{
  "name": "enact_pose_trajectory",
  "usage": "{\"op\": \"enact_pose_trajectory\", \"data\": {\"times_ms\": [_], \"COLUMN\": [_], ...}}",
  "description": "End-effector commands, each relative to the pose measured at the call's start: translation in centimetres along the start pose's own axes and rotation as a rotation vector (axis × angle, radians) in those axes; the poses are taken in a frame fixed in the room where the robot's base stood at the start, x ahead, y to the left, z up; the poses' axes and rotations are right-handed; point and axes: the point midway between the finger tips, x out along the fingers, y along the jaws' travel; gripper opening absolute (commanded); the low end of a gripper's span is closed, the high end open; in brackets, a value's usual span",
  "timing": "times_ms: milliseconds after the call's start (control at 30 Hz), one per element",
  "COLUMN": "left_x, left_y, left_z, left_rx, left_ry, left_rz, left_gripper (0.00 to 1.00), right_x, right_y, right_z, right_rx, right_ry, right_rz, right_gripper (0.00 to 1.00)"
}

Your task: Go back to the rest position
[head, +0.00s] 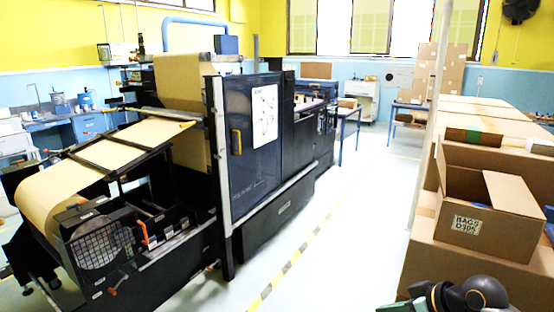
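Neither of my grippers shows in the head view. A dark rounded part at the bottom right edge looks like a piece of my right arm, with no fingers visible on it. The kraft paper roll (47,200) sits at the near left end of the dark machine (258,135). Its brown paper web (135,142) runs up over rollers into the machine.
An open cardboard box (468,224) labelled "BAGS" stands on stacked cartons (440,262) at the right. A pale post (432,110) rises beside the cartons.

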Motion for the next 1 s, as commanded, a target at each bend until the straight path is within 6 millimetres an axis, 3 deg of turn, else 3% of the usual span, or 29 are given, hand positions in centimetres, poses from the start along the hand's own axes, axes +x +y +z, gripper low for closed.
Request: {"op": "enact_pose_trajectory", "data": {"times_ms": [33,100,300,433,600,800,1000], "left_x": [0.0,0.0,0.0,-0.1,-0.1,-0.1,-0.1], "left_y": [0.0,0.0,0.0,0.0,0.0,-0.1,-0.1], "left_z": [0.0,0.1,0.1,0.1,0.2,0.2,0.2], "left_rx": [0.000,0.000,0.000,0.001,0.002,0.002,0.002], "left_ry": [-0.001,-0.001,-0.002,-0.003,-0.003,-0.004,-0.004], "left_rz": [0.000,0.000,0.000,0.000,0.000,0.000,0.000], "left_gripper": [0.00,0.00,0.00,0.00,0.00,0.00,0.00], "right_x": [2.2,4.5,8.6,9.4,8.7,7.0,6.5], "right_y": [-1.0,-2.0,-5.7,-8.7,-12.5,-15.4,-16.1], "right_z": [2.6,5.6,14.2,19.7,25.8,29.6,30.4], "right_rx": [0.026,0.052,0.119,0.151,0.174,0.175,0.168], "right_ry": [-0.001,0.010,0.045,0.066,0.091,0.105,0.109], "right_rz": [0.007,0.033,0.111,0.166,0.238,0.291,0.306], "right_gripper": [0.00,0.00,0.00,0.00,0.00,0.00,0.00]}}
